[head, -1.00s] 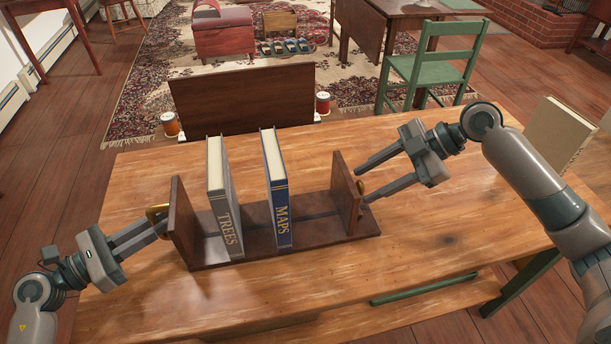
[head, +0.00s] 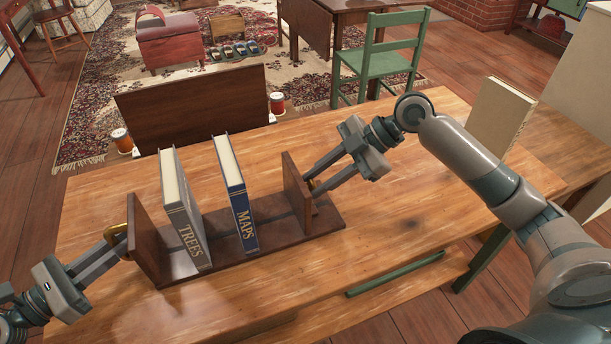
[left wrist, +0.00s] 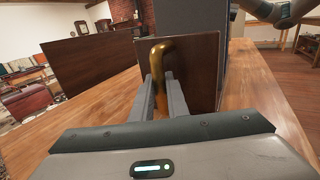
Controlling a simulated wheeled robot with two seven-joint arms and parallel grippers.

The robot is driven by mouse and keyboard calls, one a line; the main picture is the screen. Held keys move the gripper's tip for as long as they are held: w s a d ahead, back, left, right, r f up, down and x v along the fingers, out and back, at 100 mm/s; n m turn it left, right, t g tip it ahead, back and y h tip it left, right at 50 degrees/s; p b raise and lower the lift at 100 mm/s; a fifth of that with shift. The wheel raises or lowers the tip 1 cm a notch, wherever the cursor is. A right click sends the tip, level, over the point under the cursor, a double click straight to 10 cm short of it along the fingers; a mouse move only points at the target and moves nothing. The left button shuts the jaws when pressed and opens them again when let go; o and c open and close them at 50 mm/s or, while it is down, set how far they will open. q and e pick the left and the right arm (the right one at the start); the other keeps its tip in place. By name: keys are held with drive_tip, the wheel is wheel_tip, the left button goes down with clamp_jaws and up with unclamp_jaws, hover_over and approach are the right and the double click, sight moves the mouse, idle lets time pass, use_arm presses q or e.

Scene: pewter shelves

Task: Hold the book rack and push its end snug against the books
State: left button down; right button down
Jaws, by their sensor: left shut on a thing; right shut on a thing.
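The dark wooden book rack (head: 280,236) lies on the table with an upright end at each side. The grey TREES book (head: 185,210) leans slightly in it, and the blue MAPS book (head: 236,195) stands to its right. Gaps show between the books and both ends. My left gripper (head: 122,240) is shut on the brass handle (left wrist: 158,62) of the left end (head: 147,240). My right gripper (head: 312,185) is shut at the outer side of the right end (head: 296,192), on its handle, which is mostly hidden by the fingers.
A tan book (head: 500,115) stands at the table's right. Bare tabletop (head: 400,220) lies right of the rack. Beyond the table are a dark wooden panel (head: 195,105), spools and a green chair (head: 385,60).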

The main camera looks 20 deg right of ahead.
sight(304, 191)
drive_tip(key=a, duration=1.1)
drive_tip(key=shift+a, duration=0.2)
drive_tip(key=c, duration=1.4)
unclamp_jaws()
drive_tip(key=shift+c, duration=0.2)
drive_tip(key=shift+d+r, duration=0.1)
drive_tip(key=shift+d, duration=0.05)
drive_tip(key=v, duration=1.1)
drive_tip(key=shift+d+r, duration=0.2)
drive_tip(key=shift+d, duration=0.1)
drive_tip(key=shift+c, duration=0.2)
